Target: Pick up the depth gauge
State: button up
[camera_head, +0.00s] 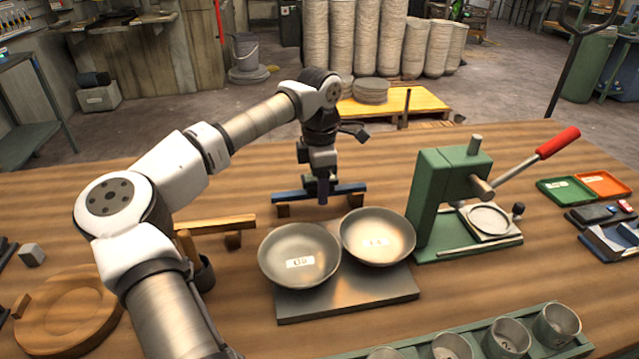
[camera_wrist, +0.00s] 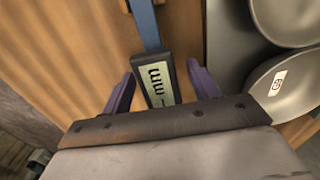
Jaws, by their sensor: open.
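The depth gauge is a long blue bar (camera_head: 347,190) with a dark display housing, lying across low wooden blocks behind the two bowls. In the wrist view its display (camera_wrist: 158,82), marked mm, lies between my two purple fingers, with the blue bar running up from it. My gripper (camera_head: 322,194) points down over the middle of the gauge. In the wrist view my gripper (camera_wrist: 161,88) is open, one finger on each side of the housing, with small gaps visible. In the head view the gripper hides the gauge's middle; height and contact are unclear.
Two metal bowls (camera_head: 300,254) (camera_head: 377,236) sit on a grey plate (camera_head: 350,296) just in front of the gauge. A green press (camera_head: 440,195) stands to the right. A wooden bar (camera_head: 215,224) lies to the left. Bare table lies behind the gauge.

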jog(key=shift+f, duration=0.5)
jog(key=c, duration=1.1)
jog(key=shift+c, duration=0.5)
jog(key=shift+r, duration=0.15)
